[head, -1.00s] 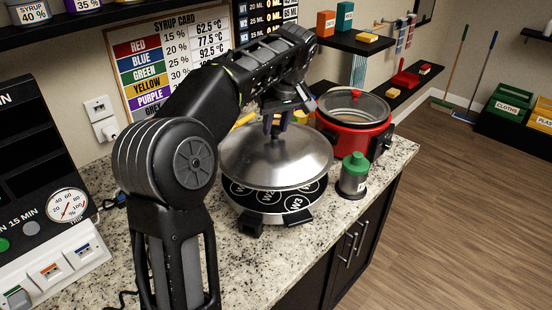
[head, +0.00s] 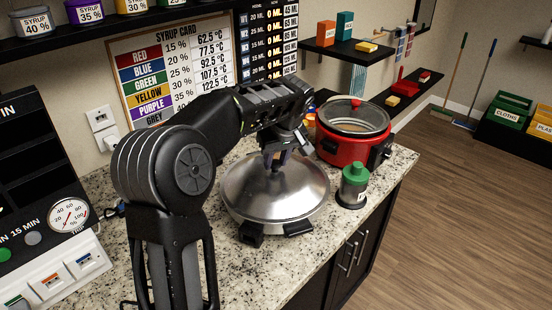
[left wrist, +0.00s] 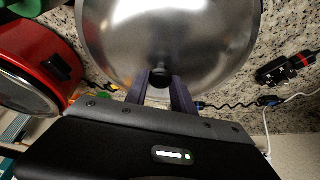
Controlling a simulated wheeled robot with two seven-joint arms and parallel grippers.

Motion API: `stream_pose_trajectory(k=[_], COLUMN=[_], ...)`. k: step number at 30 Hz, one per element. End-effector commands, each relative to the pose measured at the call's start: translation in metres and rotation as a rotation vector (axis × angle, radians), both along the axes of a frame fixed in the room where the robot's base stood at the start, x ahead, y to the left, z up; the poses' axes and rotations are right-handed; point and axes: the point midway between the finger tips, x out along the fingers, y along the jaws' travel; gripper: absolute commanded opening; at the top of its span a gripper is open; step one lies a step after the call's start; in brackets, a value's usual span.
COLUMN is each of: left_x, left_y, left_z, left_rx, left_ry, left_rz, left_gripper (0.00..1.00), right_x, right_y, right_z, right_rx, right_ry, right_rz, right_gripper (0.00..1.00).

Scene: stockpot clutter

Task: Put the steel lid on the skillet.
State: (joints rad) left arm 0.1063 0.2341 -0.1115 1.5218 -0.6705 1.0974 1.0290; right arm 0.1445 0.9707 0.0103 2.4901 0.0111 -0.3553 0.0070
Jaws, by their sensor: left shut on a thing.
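The steel lid (head: 272,195) is a shiny dome that covers the top of the skillet (head: 250,236). Of the skillet only the dark handles and a low strip of its side show; its cooking surface is hidden. The lid looks level and its rim appears to sit on or very close to the skillet's rim. My left gripper (head: 277,160) is above the lid, shut on its black knob. In the left wrist view the gripper (left wrist: 161,88) reaches the knob at the lid (left wrist: 165,35) centre. My right gripper is not in view.
A red pot with a glass lid (head: 353,130) stands right behind the skillet. A green-capped grey canister (head: 354,188) stands close on the right, near the counter's edge. A panel with a dial (head: 67,208) is at the left. Speckled counter (head: 285,275) in front is clear.

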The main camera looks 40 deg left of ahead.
Motion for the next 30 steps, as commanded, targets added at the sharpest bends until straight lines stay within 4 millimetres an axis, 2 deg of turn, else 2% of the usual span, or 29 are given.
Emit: stream_pose_trajectory(k=[9,10,17,25,28,30], left_x=[0.0005,0.0001,0.0,-0.0001,0.0,-0.0006], left_y=[0.0,0.0,-0.0001,-0.0001,-0.0001,-0.0023], left_z=[-0.0038,-0.0029,-0.0027,-0.0018,0.0028,0.0059], left_rx=[0.001,0.0,0.0,0.0,0.0,0.001], left_ry=[-0.002,0.0,0.001,0.001,0.001,0.0], left_rz=[0.0,0.0,0.0,0.0,0.0,0.0], left_gripper=[0.0,0.32,0.51,0.51,0.51,0.51], right_x=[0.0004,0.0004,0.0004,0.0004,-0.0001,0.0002], right_y=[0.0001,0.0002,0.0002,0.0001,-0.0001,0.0], right_z=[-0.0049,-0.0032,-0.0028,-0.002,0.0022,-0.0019], right_rx=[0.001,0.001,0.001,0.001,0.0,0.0], right_ry=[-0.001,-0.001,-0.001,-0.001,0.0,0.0], right_rz=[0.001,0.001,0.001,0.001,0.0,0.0], right_gripper=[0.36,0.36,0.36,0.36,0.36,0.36])
